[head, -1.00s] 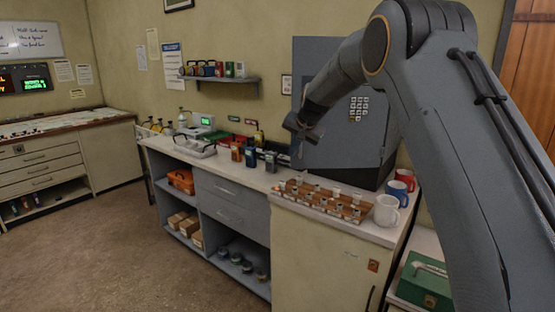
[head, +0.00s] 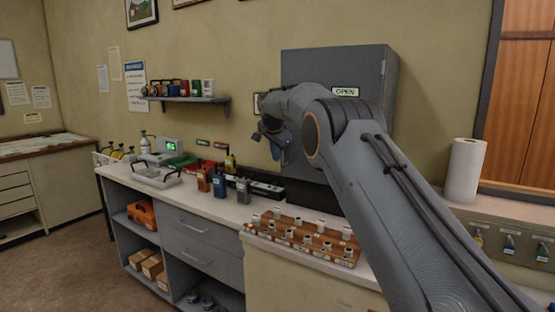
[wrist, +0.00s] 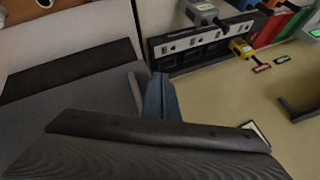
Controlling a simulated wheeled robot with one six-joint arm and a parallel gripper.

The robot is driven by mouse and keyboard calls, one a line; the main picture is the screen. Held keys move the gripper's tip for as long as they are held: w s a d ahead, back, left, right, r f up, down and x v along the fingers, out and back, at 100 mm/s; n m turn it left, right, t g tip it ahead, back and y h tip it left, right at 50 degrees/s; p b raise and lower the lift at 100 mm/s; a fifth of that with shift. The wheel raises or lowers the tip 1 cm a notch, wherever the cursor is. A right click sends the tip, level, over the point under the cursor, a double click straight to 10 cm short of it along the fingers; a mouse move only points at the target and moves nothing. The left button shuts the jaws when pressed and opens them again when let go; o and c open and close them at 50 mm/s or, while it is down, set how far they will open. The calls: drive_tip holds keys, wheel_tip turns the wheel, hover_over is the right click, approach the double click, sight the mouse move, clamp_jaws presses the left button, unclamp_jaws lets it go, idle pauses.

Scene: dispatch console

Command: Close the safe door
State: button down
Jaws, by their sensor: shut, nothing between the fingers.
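The grey safe (head: 335,65) stands at the back right of the counter in the head view, with a lit green OPEN sign (head: 345,91) on its front. My arm covers much of the front, so the keypad is hidden and I cannot tell how far the door stands from its frame. My gripper (head: 277,150) is at the left edge of the safe front, shut and empty. In the wrist view, the closed fingers (wrist: 161,95) lie beside a grey panel (wrist: 60,105) that looks like the safe's. I cannot tell whether they touch it.
A wooden rack of stamps (head: 305,240) sits on the counter before the safe. Handheld radios (head: 220,184) and a dark charger strip (head: 267,189) lie left of it; the strip also shows in the wrist view (wrist: 200,40). A paper roll (head: 465,170) stands at right.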

drive_tip(key=shift+w+d+r, duration=0.1)
drive_tip(key=shift+w+d, duration=0.2)
drive_tip(key=shift+w, duration=0.2)
